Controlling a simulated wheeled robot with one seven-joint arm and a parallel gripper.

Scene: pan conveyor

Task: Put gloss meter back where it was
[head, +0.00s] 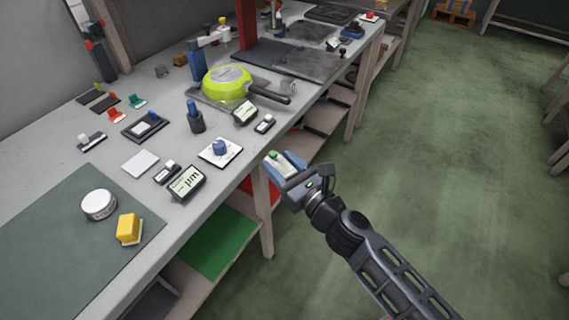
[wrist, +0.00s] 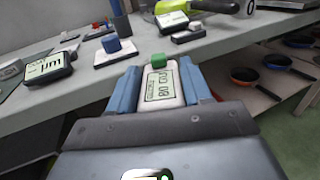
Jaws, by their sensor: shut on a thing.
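My gripper (head: 287,168) is shut on a pale handheld meter (wrist: 161,88) with a grey display and a green button on its end; it appears to be the gloss meter. In the wrist view the blue fingers of my gripper (wrist: 160,80) clasp it from both sides. In the head view the gloss meter (head: 279,158) is partly hidden by the fingers. It is held off the bench's front edge, apart from the bench top. Its former place cannot be told for sure; a bare white pad (head: 140,163) lies on the bench.
The grey bench (head: 161,213) carries a black display meter (head: 187,183), a blue block (head: 221,147) on a white plate, another display meter (head: 245,113) and a lime pan (head: 227,82). A yellow block (head: 129,228) stands on a green mat (head: 60,260).

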